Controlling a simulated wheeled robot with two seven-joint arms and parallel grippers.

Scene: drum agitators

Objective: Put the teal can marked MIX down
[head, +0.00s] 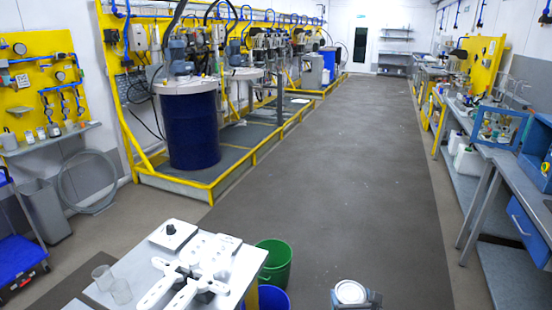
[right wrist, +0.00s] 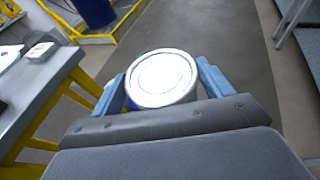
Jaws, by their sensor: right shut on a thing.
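My right gripper (head: 357,299) is at the bottom edge of the head view, shut on a round can (head: 349,291). In the right wrist view the can (right wrist: 162,77) sits between the two blue fingers of the gripper (right wrist: 163,84), its pale, silver-rimmed lid facing the camera. The can's side is mostly hidden, so I cannot read the MIX mark or see the teal colour. The can is held over the floor, to the right of the grey table and apart from it. My left gripper does not show.
The grey table (head: 137,268) carries white equipment (head: 207,255), a white box with a black knob (head: 173,234) and clear beakers (head: 121,291). Green (head: 275,262) and blue (head: 266,298) buckets stand beside it. A bench (head: 503,166) lines the right; the middle floor is clear.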

